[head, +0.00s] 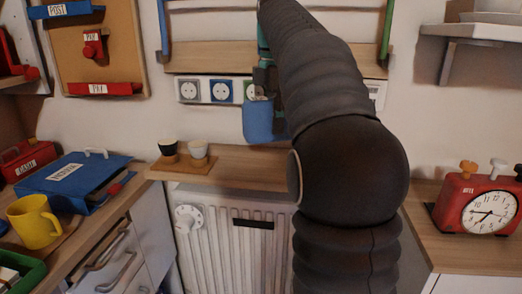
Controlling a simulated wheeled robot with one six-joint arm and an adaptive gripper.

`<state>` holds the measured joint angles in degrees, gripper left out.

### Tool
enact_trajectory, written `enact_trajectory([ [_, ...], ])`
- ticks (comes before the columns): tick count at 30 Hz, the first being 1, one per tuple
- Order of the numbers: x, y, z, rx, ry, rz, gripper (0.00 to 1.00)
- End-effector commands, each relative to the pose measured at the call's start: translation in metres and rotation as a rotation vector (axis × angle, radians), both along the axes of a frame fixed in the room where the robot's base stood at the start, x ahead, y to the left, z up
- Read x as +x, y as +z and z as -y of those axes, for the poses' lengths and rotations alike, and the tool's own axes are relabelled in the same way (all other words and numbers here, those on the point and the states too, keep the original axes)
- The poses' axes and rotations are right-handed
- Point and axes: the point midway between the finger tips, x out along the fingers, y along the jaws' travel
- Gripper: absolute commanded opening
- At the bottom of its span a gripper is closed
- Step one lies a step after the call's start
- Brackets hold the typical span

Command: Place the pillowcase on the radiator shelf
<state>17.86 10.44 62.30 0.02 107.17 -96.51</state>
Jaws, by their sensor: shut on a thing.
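My gripper (264,92) is in the upper middle of the head view, partly hidden behind my arm. It is shut on a blue cloth-like piece, which looks like the pillowcase (258,122), hanging down below the fingers. The radiator shelf (243,168) is a wooden board above the white radiator (215,235). The pillowcase shows just above the shelf's back edge, apparently clear of the board. My arm hides the right part of the shelf.
Two small cups, one dark (168,147) and one white (198,149), stand on a small wooden board at the shelf's left end. Sockets (222,91) line the wall behind. A red clock (476,208) stands on the right counter; a blue binder (75,180) and yellow mug (34,221) are left.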

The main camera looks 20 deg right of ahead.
Motion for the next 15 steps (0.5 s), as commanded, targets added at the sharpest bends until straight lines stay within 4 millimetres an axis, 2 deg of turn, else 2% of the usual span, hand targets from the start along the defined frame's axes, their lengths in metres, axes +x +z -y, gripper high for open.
enact_trajectory([
  [3, -0.002, -0.021, 0.003, 0.0, -0.007, -0.002, 0.03],
  [10, -0.001, -0.04, 0.003, 0.0, -0.007, -0.001, 0.03],
  [15, -0.001, -0.064, 0.002, 0.0, -0.006, -0.002, 0.03],
])
